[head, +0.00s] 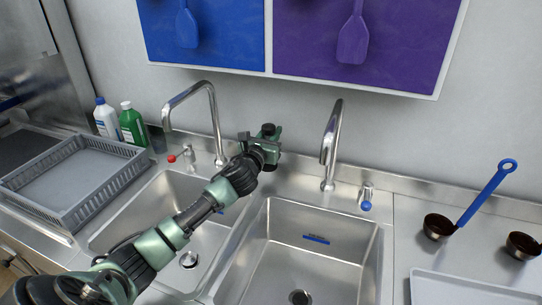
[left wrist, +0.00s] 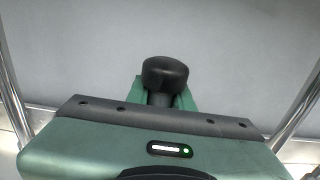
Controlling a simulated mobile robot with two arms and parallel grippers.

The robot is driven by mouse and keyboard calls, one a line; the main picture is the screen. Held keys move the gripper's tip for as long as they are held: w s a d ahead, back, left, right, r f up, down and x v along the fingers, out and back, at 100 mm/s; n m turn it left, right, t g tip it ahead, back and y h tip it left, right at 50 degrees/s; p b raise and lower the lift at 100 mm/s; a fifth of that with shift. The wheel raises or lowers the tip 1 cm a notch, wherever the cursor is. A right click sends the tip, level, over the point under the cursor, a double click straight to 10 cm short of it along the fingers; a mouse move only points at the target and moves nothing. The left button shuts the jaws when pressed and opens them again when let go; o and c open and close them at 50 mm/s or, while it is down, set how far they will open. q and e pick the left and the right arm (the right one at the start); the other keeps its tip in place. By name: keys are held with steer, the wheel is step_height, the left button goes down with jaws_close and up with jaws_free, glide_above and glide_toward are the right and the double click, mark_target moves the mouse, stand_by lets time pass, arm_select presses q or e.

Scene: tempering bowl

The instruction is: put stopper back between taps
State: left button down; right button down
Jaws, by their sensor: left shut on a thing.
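My left gripper (head: 270,145) is between the two taps, close to the back wall side of the sinks. It is shut on the black stopper (left wrist: 165,74), whose rounded dark top sticks up past the fingers. In the head view the stopper (head: 268,129) shows only as a small dark knob. The left tap (head: 212,110) and the right tap (head: 332,140) stand on the rear ledge (head: 300,181). The gripper hides the ledge under the stopper, so I cannot tell whether the stopper touches it. My right gripper is not in view.
The left sink (head: 135,218) lies partly under my arm; the right sink (head: 320,262) is empty. A red-knobbed lever (head: 172,158) and blue-knobbed valve (head: 366,205) flank the taps. A grey rack (head: 75,205), bottles (head: 131,125) and dark cups (head: 437,227) stand at the sides.

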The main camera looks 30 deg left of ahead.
arm_select(q)
steer(key=shift+d+f, duration=0.1)
steer(key=shift+f, duration=0.55)
step_height(320, 180, down, 3)
steer(key=shift+f+b, duration=0.15)
steer(key=shift+b, duration=0.2)
steer(key=shift+f, duration=0.2)
steer(key=shift+r, duration=0.1)
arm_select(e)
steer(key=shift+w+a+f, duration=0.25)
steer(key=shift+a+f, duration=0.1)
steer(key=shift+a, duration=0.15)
arm_select(q)
steer(key=c, duration=1.2)
jaws_free()
steer(key=shift+c, duration=0.2)
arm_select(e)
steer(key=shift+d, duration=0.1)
arm_select(q)
steer(key=shift+s, duration=0.1)
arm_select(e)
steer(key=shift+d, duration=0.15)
